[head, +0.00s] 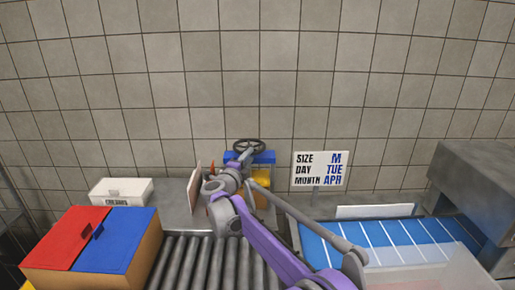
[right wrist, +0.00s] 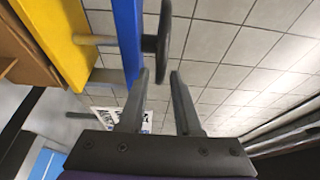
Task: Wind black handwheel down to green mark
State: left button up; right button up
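The black handwheel (head: 249,143) sits on top of a blue crosspiece (head: 265,156) at the back, above a yellow frame (head: 262,174). In the right wrist view the wheel (right wrist: 163,22) shows edge-on, on a shaft through the blue part (right wrist: 127,35). My right gripper (right wrist: 160,76) is open. The wheel's near edge shows between its fingertips, and I cannot tell whether either finger touches it. In the head view my right gripper (head: 246,157) is just below the wheel, partly hidden by my arm. I cannot make out a green mark. My left gripper is not in view.
A sign (head: 320,170) reading size M, day TUE, month APR stands right of the press. A roller conveyor (head: 190,262) and red-and-blue-lidded box (head: 78,238) are at left, with a white box (head: 121,191) behind. A blue belt (head: 400,240) runs at right. A tiled wall is behind.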

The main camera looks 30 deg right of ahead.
aim_at(258, 144)
jog(key=p+x, duration=0.1)
jog(key=x, duration=0.8)
grip_shut()
